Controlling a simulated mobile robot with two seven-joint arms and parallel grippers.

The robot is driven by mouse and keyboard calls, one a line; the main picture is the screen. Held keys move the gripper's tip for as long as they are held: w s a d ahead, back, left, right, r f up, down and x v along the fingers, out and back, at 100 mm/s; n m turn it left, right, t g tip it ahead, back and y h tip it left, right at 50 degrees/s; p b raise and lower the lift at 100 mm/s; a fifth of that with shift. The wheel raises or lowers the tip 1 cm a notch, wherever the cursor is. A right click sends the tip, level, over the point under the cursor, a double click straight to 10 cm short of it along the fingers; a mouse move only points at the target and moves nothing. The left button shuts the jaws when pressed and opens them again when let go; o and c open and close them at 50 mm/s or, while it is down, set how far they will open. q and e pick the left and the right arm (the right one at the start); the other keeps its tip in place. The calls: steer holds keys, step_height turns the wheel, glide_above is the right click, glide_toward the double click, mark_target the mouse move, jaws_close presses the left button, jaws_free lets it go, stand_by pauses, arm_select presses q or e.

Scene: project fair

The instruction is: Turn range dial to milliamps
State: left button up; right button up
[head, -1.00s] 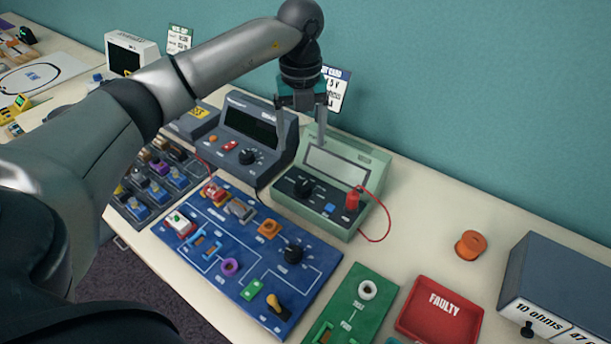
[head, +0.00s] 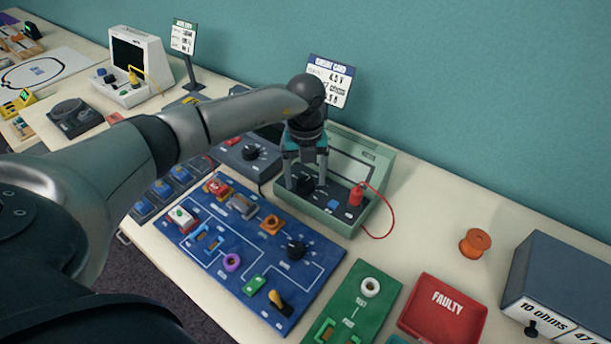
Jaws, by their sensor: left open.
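A pale green meter (head: 378,158) stands at the back middle of the table, with a dark sloping front panel. A black dial (head: 306,185) sits on the left of that panel. A red plug (head: 356,196) with a red wire sits on its right, beside a small blue button (head: 333,204). My left gripper (head: 306,183) points down over the dial with its fingers apart, one on each side of it. I cannot tell whether the fingers touch the dial. My arm covers part of the meter's screen. The dial's markings are too small to read. My right gripper is not in view.
A dark grey instrument (head: 232,152) stands close on the left. A card (head: 331,80) stands behind. Bare table lies right of the meter, near an orange spool (head: 475,242).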

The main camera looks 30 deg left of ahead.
arm_select(q)
steer(key=shift+c, duration=0.3)
jaws_close()
steer(key=shift+m, duration=0.4)
steer(key=m+b, duration=0.1)
steer(key=m, duration=0.3)
steer(key=shift+m, duration=0.3)
steer(key=m+b, duration=0.1)
steer(key=m, duration=0.4)
steer(key=m+b, duration=0.1)
steer(key=m, duration=0.4)
steer(key=shift+m+b, duration=0.3)
steer(key=shift+m, duration=0.1)
steer(key=m+b, duration=0.1)
steer(key=m, duration=0.4)
steer(key=shift+m, duration=0.4)
